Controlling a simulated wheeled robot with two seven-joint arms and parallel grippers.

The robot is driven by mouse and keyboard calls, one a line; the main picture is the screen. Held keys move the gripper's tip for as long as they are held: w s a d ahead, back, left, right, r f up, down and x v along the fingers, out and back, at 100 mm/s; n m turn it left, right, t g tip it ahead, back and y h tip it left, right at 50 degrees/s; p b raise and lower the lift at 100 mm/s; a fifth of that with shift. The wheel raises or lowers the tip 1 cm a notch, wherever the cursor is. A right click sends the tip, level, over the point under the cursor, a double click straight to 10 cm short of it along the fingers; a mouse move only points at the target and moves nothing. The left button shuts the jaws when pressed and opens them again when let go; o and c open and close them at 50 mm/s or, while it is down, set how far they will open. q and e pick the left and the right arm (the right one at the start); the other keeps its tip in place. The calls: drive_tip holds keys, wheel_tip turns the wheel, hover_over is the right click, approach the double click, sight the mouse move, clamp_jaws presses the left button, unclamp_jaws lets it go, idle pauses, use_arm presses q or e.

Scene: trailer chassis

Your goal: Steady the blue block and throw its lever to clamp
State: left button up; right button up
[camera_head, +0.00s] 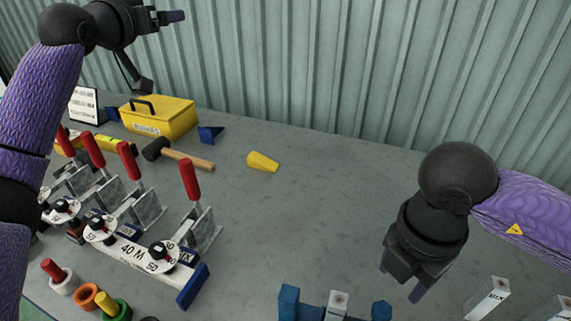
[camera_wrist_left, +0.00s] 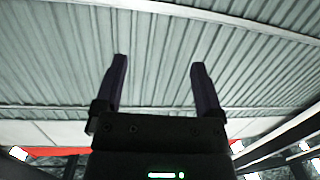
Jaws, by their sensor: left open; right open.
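A row of several clamps with upright red lever handles (camera_head: 190,180) stands at the left of the grey table in the head view. The nearest one sits by a white bar marked "40 M" (camera_head: 130,252) with round dials. A blue block (camera_head: 192,286) is at the bar's near right end. Another blue piece (camera_head: 289,301) is at the bottom edge, partly cut off; I cannot tell which is the task's block. My left gripper (camera_head: 165,52) is open and empty, high above the table; its fingers also show in the left wrist view (camera_wrist_left: 157,80). My right gripper (camera_head: 402,280) is open and empty.
A yellow toolbox (camera_head: 158,117), a mallet (camera_head: 185,158), a yellow wedge (camera_head: 263,161) and a blue wedge (camera_head: 210,134) lie toward the back. Coloured rings (camera_head: 86,296) are at front left. Light posts (camera_head: 489,298) stand at front right. The table's middle is clear.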

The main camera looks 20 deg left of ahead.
use_arm(q)
drive_tip(key=w+d+f+m+g+h, duration=0.1)
drive_tip(key=d+f+m+g+h, duration=0.3)
drive_tip(key=d+f, duration=0.65)
drive_tip(key=m+g+y, duration=0.3)
drive_tip(key=m+g, duration=1)
drive_tip(key=m, duration=0.2)
hover_over(295, 305)
drive_tip(key=w, duration=0.2)
drive_tip(key=f, duration=2.1)
drive_tip(key=shift+s+a+f, duration=0.15)
drive_tip(key=shift+s+f, duration=0.05)
drive_tip(key=shift+f, duration=0.2)
wheel_tip(295, 305, down, 10)
drive_tip(key=shift+r, duration=0.25)
clamp_jaws()
